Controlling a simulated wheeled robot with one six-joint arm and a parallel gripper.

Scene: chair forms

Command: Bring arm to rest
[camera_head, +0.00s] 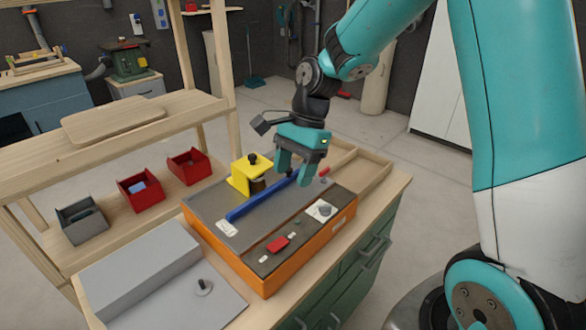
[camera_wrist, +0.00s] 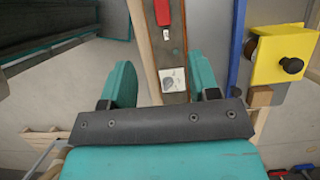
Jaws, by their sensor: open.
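My gripper (camera_head: 294,170) is teal and open, hanging above the far right part of an orange machine with a dark top (camera_head: 208,205). In the wrist view its two fingers (camera_wrist: 158,85) stand apart with nothing held between them. Beyond the gap shows the machine's dark panel with a white plate and grey knob (camera_wrist: 173,80). The plate and knob also show in the head view (camera_head: 322,209). A yellow block with a black knob (camera_head: 243,175) stands at the machine's back edge, left of my gripper. A blue bar (camera_head: 262,195) lies across the machine's top.
The machine sits on a wooden workbench with green drawers (camera_head: 352,265). A grey box (camera_head: 140,270) is at the front left. Red bins (camera_head: 140,192) and a grey bin (camera_head: 82,222) stand on a wooden rack to the left. Open floor lies right of the bench.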

